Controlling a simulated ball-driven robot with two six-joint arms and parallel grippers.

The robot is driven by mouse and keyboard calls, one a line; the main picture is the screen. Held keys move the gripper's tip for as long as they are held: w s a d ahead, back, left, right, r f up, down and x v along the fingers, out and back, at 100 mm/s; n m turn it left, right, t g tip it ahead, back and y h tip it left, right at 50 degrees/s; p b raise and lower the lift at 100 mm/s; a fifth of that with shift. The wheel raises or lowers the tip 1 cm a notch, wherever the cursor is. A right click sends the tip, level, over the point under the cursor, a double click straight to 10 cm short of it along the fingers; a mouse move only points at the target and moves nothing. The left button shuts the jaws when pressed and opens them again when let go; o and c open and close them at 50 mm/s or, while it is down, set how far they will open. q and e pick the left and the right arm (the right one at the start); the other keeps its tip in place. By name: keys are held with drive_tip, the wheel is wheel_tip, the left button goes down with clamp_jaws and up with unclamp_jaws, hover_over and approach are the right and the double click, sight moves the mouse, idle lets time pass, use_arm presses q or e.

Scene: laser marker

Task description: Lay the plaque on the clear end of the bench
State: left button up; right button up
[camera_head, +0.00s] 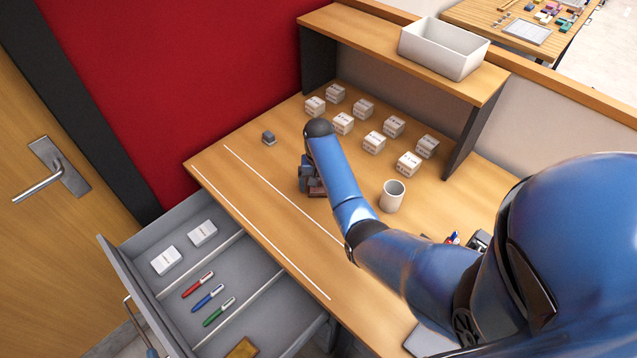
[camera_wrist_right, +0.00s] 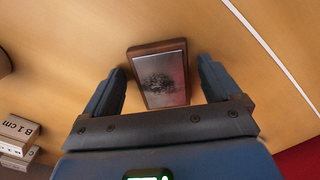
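The plaque is a brown wooden frame around a silvery plate with a dark tree-like picture. It lies on the bench (camera_head: 240,180) and shows well in the right wrist view (camera_wrist_right: 162,78). My right gripper (camera_wrist_right: 163,88) is open, with one finger on each side of the plaque and a small gap at each side. In the head view my right gripper (camera_head: 312,184) is low over the middle of the bench, and my forearm and the gripper hide most of the plaque. My left gripper is not in view.
Several white boxes (camera_head: 374,142) stand behind the gripper, with a white mug (camera_head: 392,195) to its right. The open drawer (camera_head: 240,290) holds pens. A white bin (camera_head: 443,48) stands on the shelf. The bench's left end is mostly bare.

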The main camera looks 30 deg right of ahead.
sight(318, 187)
wheel_tip(318, 187, up, 7)
drive_tip(key=shift+w+f+b, duration=0.1)
drive_tip(key=shift+b, duration=0.35)
drive_tip(key=shift+r+p, duration=1.4)
drive_tip(key=shift+r, duration=1.35)
